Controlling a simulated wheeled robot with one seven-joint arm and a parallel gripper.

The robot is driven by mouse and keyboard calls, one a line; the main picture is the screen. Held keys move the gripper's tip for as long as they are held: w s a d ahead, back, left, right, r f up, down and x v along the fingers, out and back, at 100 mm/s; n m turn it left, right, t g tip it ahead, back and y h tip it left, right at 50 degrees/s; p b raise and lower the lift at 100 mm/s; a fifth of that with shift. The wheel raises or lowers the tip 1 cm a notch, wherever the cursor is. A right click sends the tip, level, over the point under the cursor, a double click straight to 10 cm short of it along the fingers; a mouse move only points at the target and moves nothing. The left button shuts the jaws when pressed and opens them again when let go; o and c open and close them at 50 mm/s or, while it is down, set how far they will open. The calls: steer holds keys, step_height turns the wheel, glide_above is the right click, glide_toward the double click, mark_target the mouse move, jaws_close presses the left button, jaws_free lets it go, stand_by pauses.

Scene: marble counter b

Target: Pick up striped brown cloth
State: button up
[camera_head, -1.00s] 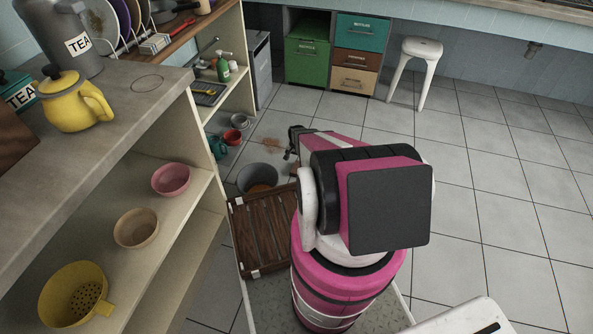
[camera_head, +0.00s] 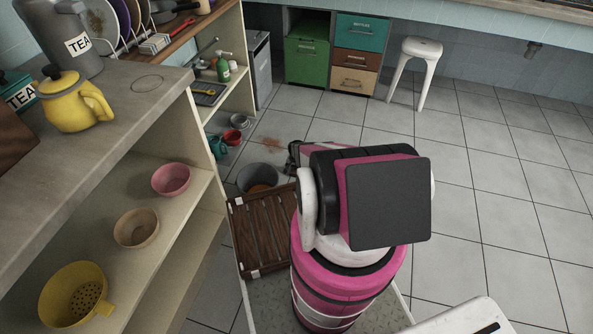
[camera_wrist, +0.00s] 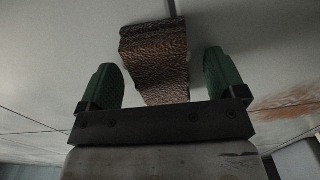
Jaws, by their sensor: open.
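The striped brown cloth (camera_wrist: 156,60) shows in the wrist view as a folded, ridged brown piece on the light tiled floor. It lies ahead of my gripper (camera_wrist: 162,82), and its near end reaches between the two green fingers in the picture. The fingers are open, one on each side, with a gap to the cloth. I cannot tell how high the fingers are above it. In the head view, my own arm hides the cloth and most of the gripper.
A grey bucket (camera_head: 258,179) and a slatted brown wooden piece (camera_head: 262,232) are left of my arm. A shelf unit (camera_head: 150,180) with bowls stands further left. A white stool (camera_head: 416,72) stands at the back. Floor tiles at the right are clear.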

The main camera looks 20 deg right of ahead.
steer(key=shift+f, duration=0.3)
steer(key=shift+r, duration=0.1)
steer(key=c, duration=1)
steer(key=shift+r, duration=0.1)
steer(key=shift+r, duration=0.75)
step_height(320, 180, up, 2)
steer(key=shift+s+r, duration=0.1)
steer(key=shift+r, duration=0.05)
steer(key=s+a+r, duration=0.3)
steer(key=s+r, duration=0.4)
steer(key=s, duration=0.4)
steer(key=shift+a, duration=0.2)
